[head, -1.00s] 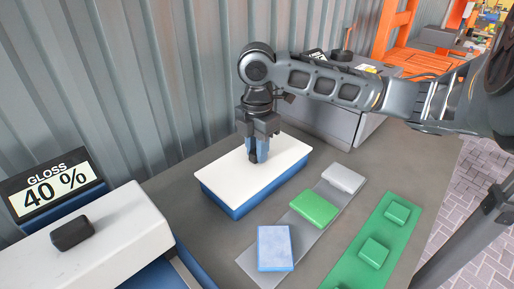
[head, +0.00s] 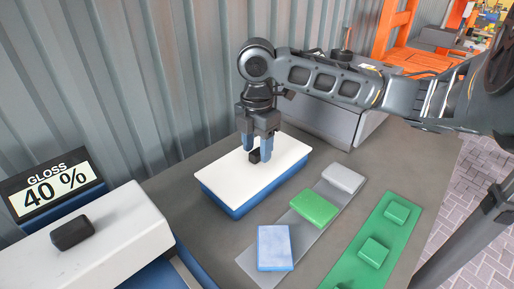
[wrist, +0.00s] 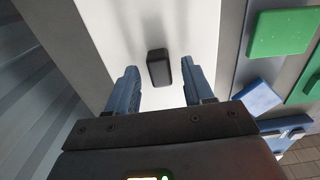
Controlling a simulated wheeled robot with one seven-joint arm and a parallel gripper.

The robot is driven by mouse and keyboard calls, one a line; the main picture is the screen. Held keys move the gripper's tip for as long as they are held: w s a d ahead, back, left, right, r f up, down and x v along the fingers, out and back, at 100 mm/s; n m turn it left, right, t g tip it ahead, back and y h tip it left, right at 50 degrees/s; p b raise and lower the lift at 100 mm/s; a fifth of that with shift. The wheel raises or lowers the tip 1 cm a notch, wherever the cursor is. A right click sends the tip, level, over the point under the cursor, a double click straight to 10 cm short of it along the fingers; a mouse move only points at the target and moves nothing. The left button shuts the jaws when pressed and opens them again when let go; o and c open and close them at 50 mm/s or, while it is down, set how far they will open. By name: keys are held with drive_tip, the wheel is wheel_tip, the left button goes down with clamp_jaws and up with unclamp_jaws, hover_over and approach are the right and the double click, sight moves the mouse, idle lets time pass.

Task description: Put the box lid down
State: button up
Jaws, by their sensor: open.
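The white box lid (head: 280,172) lies flat on top of a blue box (head: 236,210) on the grey table. Its black knob (head: 254,156) stands up from the lid. My gripper (head: 257,157) is open above the lid, its blue fingers on either side of the knob and apart from it. In the wrist view, the knob (wrist: 158,67) shows between and just beyond the two fingertips of my gripper (wrist: 158,78), with the white lid (wrist: 195,30) beneath.
To the right lie a grey strip (head: 250,262) with blue, green and white blocks, and a green board (head: 352,268) with green blocks. At front left is another white lid (head: 105,240) with a black knob, near a sign reading "GLOSS 40 %" (head: 50,190). A corrugated wall (head: 130,90) stands behind.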

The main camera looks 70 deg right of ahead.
sight(258, 151)
wheel_tip(258, 151, up, 11)
drive_tip(key=shift+r, duration=0.15)
idle(0.8)
